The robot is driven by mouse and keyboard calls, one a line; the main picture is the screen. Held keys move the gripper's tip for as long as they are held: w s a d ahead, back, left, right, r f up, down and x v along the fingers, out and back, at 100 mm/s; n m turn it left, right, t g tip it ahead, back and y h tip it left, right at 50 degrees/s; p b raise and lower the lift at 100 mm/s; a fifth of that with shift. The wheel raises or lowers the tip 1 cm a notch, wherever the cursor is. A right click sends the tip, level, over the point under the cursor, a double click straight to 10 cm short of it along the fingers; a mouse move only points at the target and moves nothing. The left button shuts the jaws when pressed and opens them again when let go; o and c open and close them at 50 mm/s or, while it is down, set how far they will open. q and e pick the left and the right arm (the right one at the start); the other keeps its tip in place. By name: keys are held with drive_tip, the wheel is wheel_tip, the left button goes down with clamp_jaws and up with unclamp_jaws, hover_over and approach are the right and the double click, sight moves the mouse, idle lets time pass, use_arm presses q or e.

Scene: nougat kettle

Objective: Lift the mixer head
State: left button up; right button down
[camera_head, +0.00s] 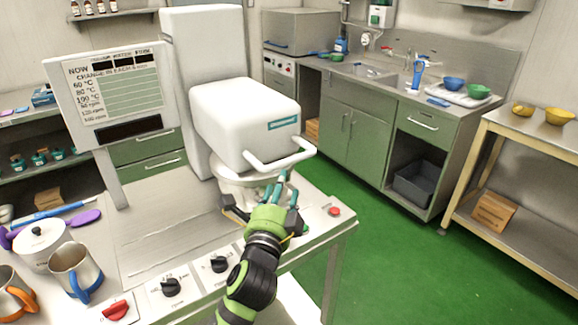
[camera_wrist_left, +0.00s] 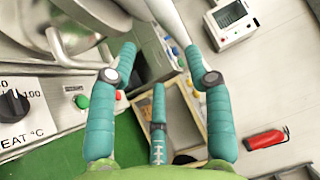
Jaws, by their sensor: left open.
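The white mixer head (camera_head: 235,105) is down over the mixer base in the head view. A white looped handle (camera_head: 283,163) sticks out from its front. My left gripper (camera_head: 281,184) is at the front of the mixer, just below the handle in the picture. Its teal fingers are spread in the left wrist view (camera_wrist_left: 160,58), with nothing held between them. A pale bar, likely the handle (camera_wrist_left: 168,18), shows just beyond the fingertips there. I cannot tell whether a finger touches it. The bowl under the head is partly hidden by my gripper. My right gripper is not in view.
The counter front has black knobs (camera_head: 171,287) and a red button (camera_head: 334,211). A metal jug (camera_head: 76,270) and a white lidded pot (camera_head: 40,243) stand at left. A sign panel (camera_head: 115,90) stands left of the mixer. Green floor (camera_head: 400,270) is clear at right.

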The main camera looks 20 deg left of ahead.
sight(289, 163)
use_arm(q)
drive_tip(key=shift+m+t, duration=0.3)
drive_tip(key=w, duration=0.2)
drive_tip(key=w+r+p, duration=0.1)
drive_tip(key=w, duration=0.1)
drive_tip(key=w+r, duration=0.1)
drive_tip(key=w, duration=0.1)
drive_tip(key=shift+w+a+r+p, duration=0.15)
drive_tip(key=shift+a+r+p, duration=0.1)
drive_tip(key=shift+p, duration=0.15)
drive_tip(key=shift+w, duration=0.45)
clamp_jaws()
